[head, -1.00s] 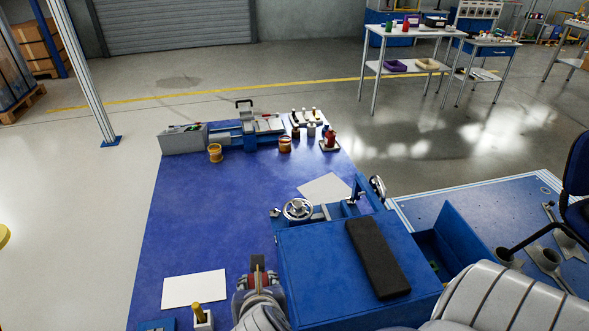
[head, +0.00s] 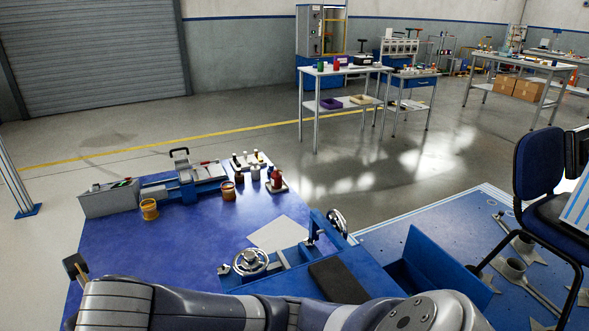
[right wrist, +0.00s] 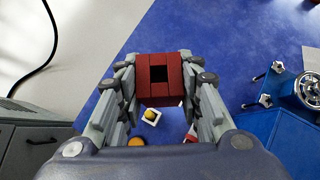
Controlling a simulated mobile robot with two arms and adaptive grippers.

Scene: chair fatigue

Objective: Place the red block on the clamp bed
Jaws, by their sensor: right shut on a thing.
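The red block (right wrist: 160,94), with a dark square opening in its face, is held between the fingers of my right gripper (right wrist: 159,63) in the right wrist view. The gripper is shut on it, with blue tabletop visible below. In the head view my arm crosses the bottom edge, and I cannot make out the block there. A blue clamp fixture with a silver handwheel (head: 250,262) stands at the near right of the table; it also shows at the right of the wrist view (right wrist: 277,90). I cannot tell which part is its bed. My left gripper is not in view.
A black pad (head: 337,281) lies beside the fixture and a white sheet (head: 277,234) behind it. A grey box (head: 109,200), an orange pot (head: 149,210) and small containers line the table's back. A yellow-topped piece (right wrist: 151,117) shows below the block. The table's middle is clear.

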